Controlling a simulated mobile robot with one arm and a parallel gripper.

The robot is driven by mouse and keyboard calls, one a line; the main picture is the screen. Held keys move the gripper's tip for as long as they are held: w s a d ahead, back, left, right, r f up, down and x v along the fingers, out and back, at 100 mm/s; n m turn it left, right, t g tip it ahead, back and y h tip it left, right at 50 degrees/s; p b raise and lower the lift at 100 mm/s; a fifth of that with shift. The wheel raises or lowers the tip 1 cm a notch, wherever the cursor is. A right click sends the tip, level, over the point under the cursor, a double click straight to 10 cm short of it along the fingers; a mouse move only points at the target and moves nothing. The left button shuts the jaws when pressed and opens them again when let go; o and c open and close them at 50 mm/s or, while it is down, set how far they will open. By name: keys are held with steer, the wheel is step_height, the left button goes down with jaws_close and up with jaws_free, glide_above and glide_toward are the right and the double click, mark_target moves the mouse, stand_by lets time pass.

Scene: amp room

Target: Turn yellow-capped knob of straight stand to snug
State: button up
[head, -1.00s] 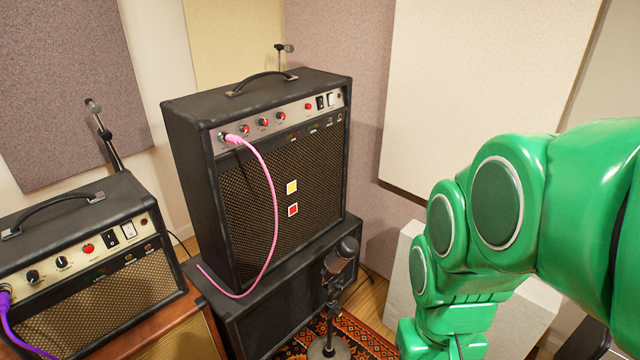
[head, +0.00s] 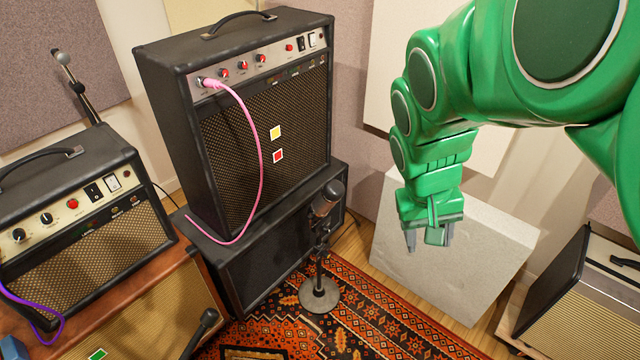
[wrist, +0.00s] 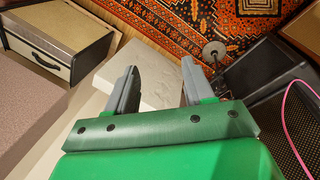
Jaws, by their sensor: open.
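A short mic stand (head: 319,262) with a round base stands upright on the rug in the head view, a dark microphone (head: 325,198) at its top. It looks straight, but I cannot make out a yellow-capped knob on it. Its round base (wrist: 213,50) shows near the top of the wrist view. My gripper (head: 428,243) hangs to the right of this stand, clearly apart from it, in front of a pale block. In the wrist view my gripper (wrist: 160,75) has its two fingers spread with nothing between them.
A black amp (head: 265,125) on a black cabinet stands left of the stand. Another mic stand (head: 85,100) is behind the left amp (head: 75,205). A dark microphone (head: 200,335) is at the bottom edge. A pale block (head: 450,265) is behind my gripper. Patterned rug (head: 380,310) lies open in front.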

steer(key=w+d+f+t+h, duration=0.1)
steer(key=w+d+f+t, duration=0.2)
steer(key=w, duration=1)
steer(key=w+d+f+t+h, duration=0.15)
steer(key=w+d, duration=0.35)
steer(key=w, duration=0.9)
steer(key=w+f+n+t+y, duration=0.2)
steer(key=w+f+n+t, duration=0.1)
steer(key=w+f, duration=1.5)
steer(key=n+g+y, duration=0.4)
steer(key=n+y, duration=0.2)
steer(key=n, duration=0.1)
glide_above(328, 256)
steer(key=s+d, duration=0.1)
steer(key=d, duration=0.1)
steer(key=shift+f, duration=20.2)
steer(key=shift+w+a+f+y, duration=0.15)
steer(key=shift+a+f+y, duration=0.1)
steer(key=shift+f, duration=0.3)
steer(key=shift+x, duration=1.05)
steer(key=shift+w+a+f, duration=0.15)
steer(key=shift+f, duration=0.35)
